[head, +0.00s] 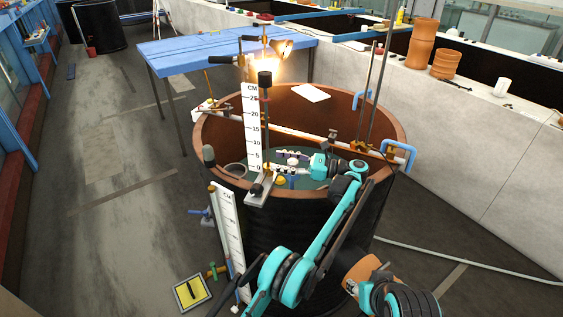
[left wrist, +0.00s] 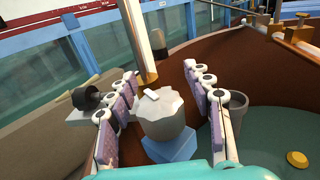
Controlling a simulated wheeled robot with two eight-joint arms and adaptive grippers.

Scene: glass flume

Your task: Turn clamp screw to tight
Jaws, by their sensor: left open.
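A pale grey faceted knob (left wrist: 166,115) with a small white mark on top, which I take to be the clamp screw, stands on a blue block (left wrist: 172,147) in the left wrist view. My left gripper (left wrist: 160,78) is open, with its purple-padded fingers on either side of the knob. A gap shows on each side, so I see no grip. In the head view my left gripper (head: 279,163) reaches over the brown-rimmed tank (head: 385,120), beside the foot of the white CM scale (head: 252,125). The knob is hard to make out there. My right gripper is not in view.
A black round part (left wrist: 88,97) lies left of the fingers, and a grey cup (left wrist: 236,110) is close on the right. A yellow knob (left wrist: 297,160) sits farther right. A blue table (head: 195,48) stands behind the tank.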

